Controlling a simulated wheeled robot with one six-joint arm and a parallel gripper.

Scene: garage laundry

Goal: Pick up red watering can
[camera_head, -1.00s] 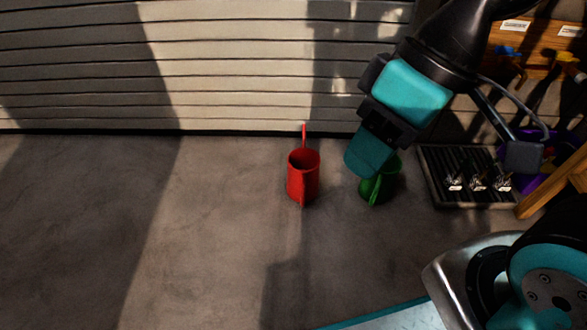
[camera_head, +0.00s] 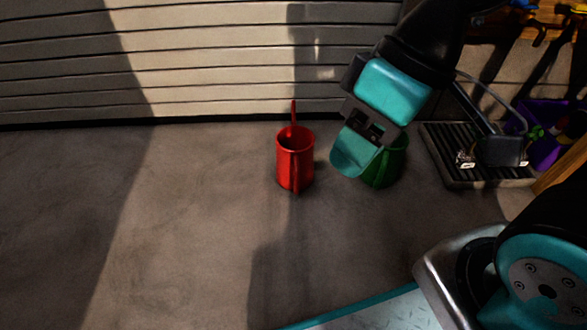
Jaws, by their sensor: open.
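The red watering can (camera_head: 304,172) stands upright on the concrete floor in front of the shutter, its top open and its thin spout pointing up at the back. My gripper (camera_head: 356,160) is to the right of the red can, apart from it, and hangs in front of a green watering can (camera_head: 388,168). The gripper is open and I see nothing held in it. It hides part of the green can.
A ribbed tray (camera_head: 490,183) with small items lies on the floor at the right, beside a purple container (camera_head: 548,150) and a wooden frame. The ribbed shutter (camera_head: 200,60) closes off the back. The floor left of the red can is clear.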

